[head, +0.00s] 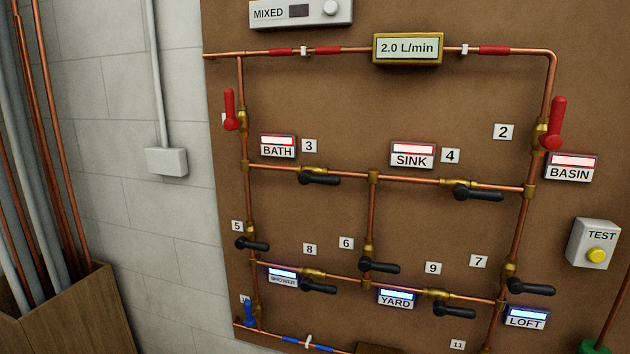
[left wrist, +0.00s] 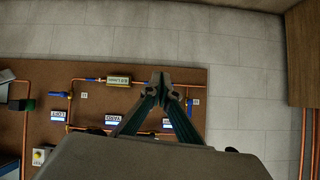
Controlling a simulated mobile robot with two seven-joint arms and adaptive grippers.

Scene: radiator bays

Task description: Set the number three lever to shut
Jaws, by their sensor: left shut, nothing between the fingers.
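In the head view the number three lever (head: 318,179) is black and sits on a brass valve in the upper cross pipe (head: 275,168), below the number 3 tag (head: 309,145) and the BATH label (head: 277,148). Its handle points right, roughly along the pipe. No gripper shows in the head view. In the left wrist view my left gripper (left wrist: 160,80) is shut and empty, its fingertips together. It appears in front of the lower part of the board, which shows upside down. I cannot make out the number three lever there. My right gripper is in neither view.
Similar black levers sit nearby, including the number 4 lever (head: 478,193) and number 8 lever (head: 318,286). Red levers (head: 230,110) stand upright at the sides. A TEST box (head: 593,243) is at right. A wooden bin (head: 75,310) of pipes stands at left.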

